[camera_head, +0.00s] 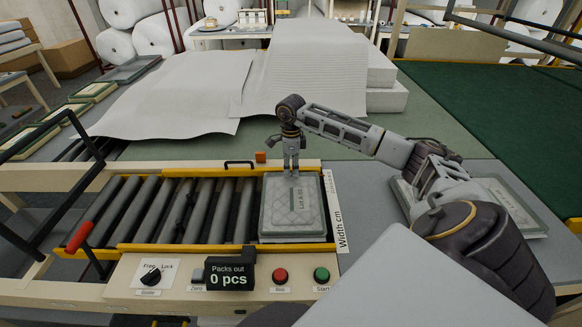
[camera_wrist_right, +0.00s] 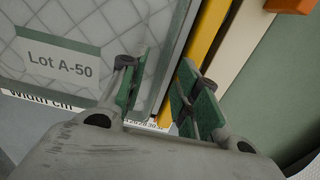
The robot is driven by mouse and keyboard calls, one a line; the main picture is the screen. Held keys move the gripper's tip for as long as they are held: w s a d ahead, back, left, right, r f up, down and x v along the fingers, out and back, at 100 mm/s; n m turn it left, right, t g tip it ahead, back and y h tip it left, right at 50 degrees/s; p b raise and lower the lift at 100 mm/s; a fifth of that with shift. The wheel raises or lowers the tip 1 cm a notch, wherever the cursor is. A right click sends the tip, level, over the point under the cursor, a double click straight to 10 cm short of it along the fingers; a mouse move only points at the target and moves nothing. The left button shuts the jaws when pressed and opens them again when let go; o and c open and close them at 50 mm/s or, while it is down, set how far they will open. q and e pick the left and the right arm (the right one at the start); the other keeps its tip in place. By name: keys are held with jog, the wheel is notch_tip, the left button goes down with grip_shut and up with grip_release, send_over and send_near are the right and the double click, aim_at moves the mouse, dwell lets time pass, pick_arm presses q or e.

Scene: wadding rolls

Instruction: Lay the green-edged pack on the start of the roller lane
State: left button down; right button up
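A pale quilted pack (camera_head: 291,215) lies flat on the right end of the roller lane (camera_head: 180,212), between the yellow rails. It fills much of the right wrist view (camera_wrist_right: 140,25), with a "Lot A-50" label and a grey-green edge. My right gripper (camera_head: 291,174) points down at the pack's far edge. In the wrist view its green-padded fingers (camera_wrist_right: 163,100) are apart, one over the pack and one towards the yellow rail, with a gap between the pads. I cannot tell whether either finger touches the pack. My left gripper is not in view.
Another similar pack (camera_head: 522,222) lies on the grey table at the right, partly behind my right arm. A control panel (camera_head: 215,275) reading "Packs out 0 pcs" fronts the lane. A red-handled lever (camera_head: 79,237) stands at the left. White wadding sheets (camera_head: 185,95) lie behind.

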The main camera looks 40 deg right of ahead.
jog(key=shift+r+p, duration=0.35)
jog(key=shift+r, duration=0.2)
notch_tip(320, 180, up, 12)
jog(key=b, duration=0.2)
